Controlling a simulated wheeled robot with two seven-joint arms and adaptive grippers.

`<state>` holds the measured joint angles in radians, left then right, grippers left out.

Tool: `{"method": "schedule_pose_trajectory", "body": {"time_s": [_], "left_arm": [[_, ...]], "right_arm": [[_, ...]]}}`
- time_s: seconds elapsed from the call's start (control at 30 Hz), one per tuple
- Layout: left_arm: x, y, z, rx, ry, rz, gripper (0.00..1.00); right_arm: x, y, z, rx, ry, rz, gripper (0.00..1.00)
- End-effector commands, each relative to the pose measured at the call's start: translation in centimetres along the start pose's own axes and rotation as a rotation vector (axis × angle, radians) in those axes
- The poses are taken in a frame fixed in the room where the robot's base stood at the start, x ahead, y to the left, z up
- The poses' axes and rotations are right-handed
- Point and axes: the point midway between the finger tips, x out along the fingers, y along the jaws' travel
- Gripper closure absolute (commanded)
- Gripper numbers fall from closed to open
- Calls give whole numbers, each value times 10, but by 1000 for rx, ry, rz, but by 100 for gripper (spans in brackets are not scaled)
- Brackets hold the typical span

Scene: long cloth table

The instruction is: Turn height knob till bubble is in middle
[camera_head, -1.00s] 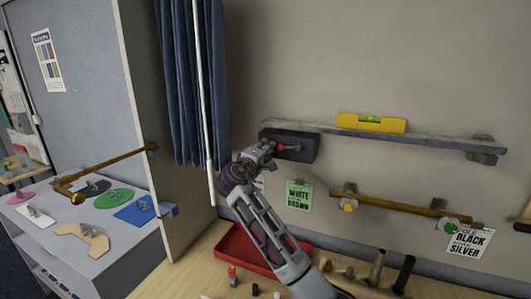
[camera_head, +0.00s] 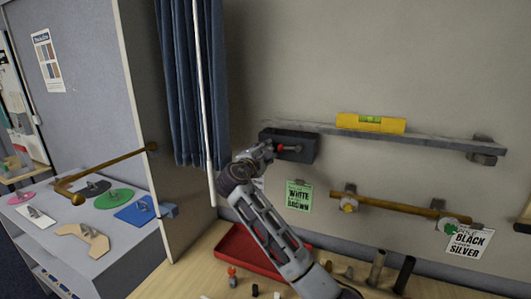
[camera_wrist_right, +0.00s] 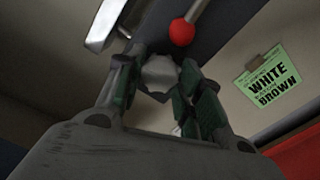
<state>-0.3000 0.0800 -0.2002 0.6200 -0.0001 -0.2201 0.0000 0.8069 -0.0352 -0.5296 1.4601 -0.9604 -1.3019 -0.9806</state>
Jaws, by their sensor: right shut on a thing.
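A yellow spirit level (camera_head: 357,122) with a green vial (camera_head: 370,119) lies on a long grey shelf bar (camera_head: 420,139) on the wall. The bubble is too small to place surely in the vial. The bar's left end meets a dark box (camera_head: 304,148). A red ball (camera_head: 283,147) on a rod shows at the box; it also shows in the right wrist view (camera_wrist_right: 182,32). My right gripper (camera_head: 266,151) is at the box's left end. In the right wrist view its fingers (camera_wrist_right: 160,85) are shut on a pale grey faceted knob (camera_wrist_right: 160,72), partly hidden. My left gripper is out of view.
A brown rail (camera_head: 395,207) with signs (camera_head: 299,195) hangs below. A blue curtain (camera_head: 190,80) and a side panel stand left.

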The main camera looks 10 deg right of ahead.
Motion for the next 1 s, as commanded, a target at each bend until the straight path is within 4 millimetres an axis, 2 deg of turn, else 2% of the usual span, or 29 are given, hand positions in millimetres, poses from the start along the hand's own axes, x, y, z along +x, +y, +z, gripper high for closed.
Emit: {"method": "schedule_pose_trajectory", "body": {"time_s": [0.4, 0.43, 0.6, 1.0], "left_arm": [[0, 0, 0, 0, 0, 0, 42], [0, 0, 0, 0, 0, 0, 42], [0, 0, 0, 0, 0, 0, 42], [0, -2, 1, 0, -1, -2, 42]], "right_arm": [[0, -2, -2, -11, 2, -4, 87], [0, -2, -2, -11, 2, -4, 62], [0, -2, -1, -10, 1, -3, 42], [-2, 0, -1, -8, 1, -1, 42]]}}
